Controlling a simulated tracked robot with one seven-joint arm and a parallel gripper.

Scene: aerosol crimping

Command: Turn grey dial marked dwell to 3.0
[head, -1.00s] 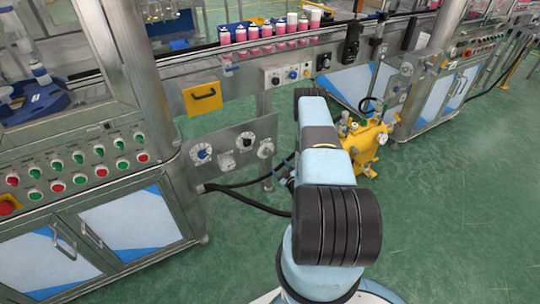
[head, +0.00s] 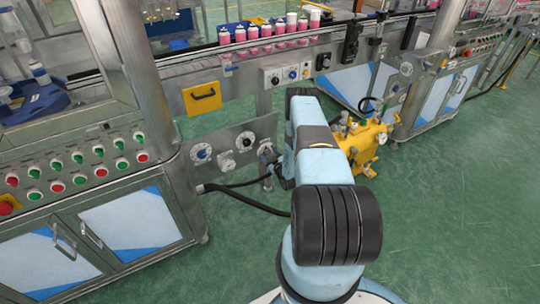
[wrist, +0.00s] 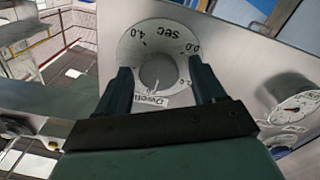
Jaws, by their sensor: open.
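The dwell dial (wrist: 158,72) is a round grey knob on a white scale plate in the wrist view. The plate reads SEC, 4.0 and 0.0, appears upside down, and carries a Dwell label below the knob. Where the knob points is not clear. My gripper (wrist: 162,78) is open, with one dark finger on each side of the knob. I cannot tell whether the fingers touch it. In the head view, my gripper (head: 268,155) is at the right end of the steel dial panel and largely hides the dial there.
A round white gauge (wrist: 292,108) is at right in the wrist view. A black hose (head: 245,203) runs below the panel. A yellow machine (head: 365,140) stands right of my arm.

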